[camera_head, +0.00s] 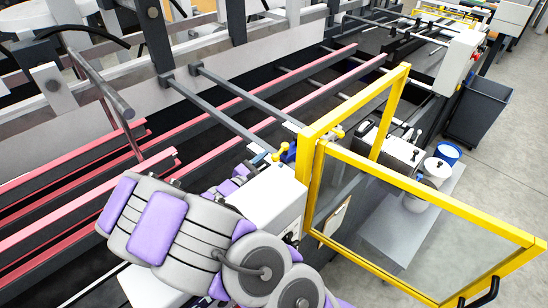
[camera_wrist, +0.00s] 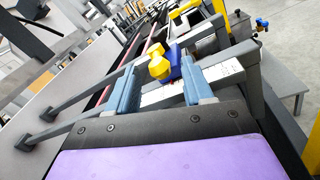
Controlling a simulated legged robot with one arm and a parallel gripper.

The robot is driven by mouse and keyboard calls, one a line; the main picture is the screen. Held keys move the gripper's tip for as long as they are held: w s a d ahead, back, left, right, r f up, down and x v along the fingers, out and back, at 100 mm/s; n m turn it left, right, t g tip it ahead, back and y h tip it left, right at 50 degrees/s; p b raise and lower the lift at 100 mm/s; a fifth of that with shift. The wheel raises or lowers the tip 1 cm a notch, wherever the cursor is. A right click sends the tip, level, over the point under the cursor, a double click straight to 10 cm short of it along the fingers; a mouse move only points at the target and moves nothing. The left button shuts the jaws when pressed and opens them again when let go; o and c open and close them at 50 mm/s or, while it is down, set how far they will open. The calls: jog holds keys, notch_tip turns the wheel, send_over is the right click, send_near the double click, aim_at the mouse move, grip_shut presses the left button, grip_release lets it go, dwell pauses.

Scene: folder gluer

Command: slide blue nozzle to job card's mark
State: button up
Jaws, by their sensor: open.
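The blue nozzle (camera_wrist: 176,66) is a small blue block with yellow knobs, on a grey rail in the wrist view. A pale strip with red marking (camera_wrist: 222,70) lies along the rail beside it. My gripper (camera_wrist: 155,76) is open, with its blue-grey fingers pointing at the nozzle. The nozzle is ahead of or between the fingertips; I cannot tell whether they touch it.
A yellow-framed clear guard (camera_head: 425,195) stands to the right, close to my arm. Red-edged rails (camera_head: 75,205) and grey crossbars (camera_head: 235,112) fill the left. Open floor lies at far right.

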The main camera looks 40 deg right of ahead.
jog(key=a, duration=0.4)
jog(key=shift+s+a, duration=0.15)
jog(key=shift+s, duration=0.15)
